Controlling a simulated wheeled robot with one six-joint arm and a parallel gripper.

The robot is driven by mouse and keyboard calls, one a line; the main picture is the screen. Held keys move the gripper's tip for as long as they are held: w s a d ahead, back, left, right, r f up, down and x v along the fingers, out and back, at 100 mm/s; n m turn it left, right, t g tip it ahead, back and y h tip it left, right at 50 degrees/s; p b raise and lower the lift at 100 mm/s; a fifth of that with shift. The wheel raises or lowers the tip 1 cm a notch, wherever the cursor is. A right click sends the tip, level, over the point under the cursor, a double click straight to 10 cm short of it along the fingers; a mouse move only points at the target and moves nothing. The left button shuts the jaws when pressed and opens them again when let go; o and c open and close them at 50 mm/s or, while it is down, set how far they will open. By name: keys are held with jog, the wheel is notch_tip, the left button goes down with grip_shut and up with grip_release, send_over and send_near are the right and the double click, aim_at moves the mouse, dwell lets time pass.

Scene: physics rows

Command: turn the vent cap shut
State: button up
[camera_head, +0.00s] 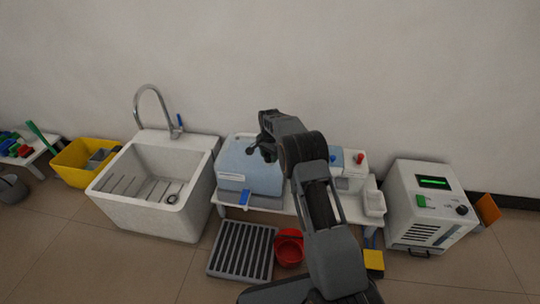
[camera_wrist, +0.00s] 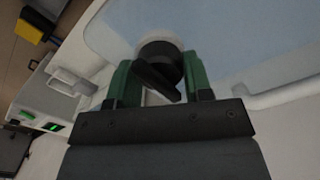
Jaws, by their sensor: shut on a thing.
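The vent cap (camera_wrist: 160,73) is a black round knob with a raised bar across it, seen in the wrist view against a light blue box (camera_wrist: 235,30). My gripper (camera_wrist: 161,63) has its two green fingers on either side of the cap and is shut on it. The bar lies slanted between the fingers. In the head view the light blue box (camera_head: 238,172) stands on a low white table, and my gripper (camera_head: 262,148) is at its upper right. The cap is hidden there behind my gripper and arm.
A white sink (camera_head: 150,215) stands left of the table (camera_head: 283,205). A white device with a green display (camera_head: 410,200) stands to the right. A grey slatted grate (camera_head: 240,250), a red bowl (camera_head: 288,248) and a yellow block (camera_head: 374,261) are low in front.

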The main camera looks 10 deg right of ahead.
jog(key=n+p, duration=0.2)
jog(key=n, duration=0.1)
jog(key=shift+r+p, duration=0.15)
jog(key=shift+p, duration=0.15)
jog(key=n+p, duration=0.2)
jog(key=n, duration=0.3)
jog(key=shift+n, duration=0.3)
jog(key=n, duration=0.4)
jog(key=shift+n+p, duration=0.3)
jog(key=shift+a+n, duration=0.15)
jog(key=shift+n, duration=2.05)
jog(key=o, duration=0.9)
jog(key=shift+o, duration=0.2)
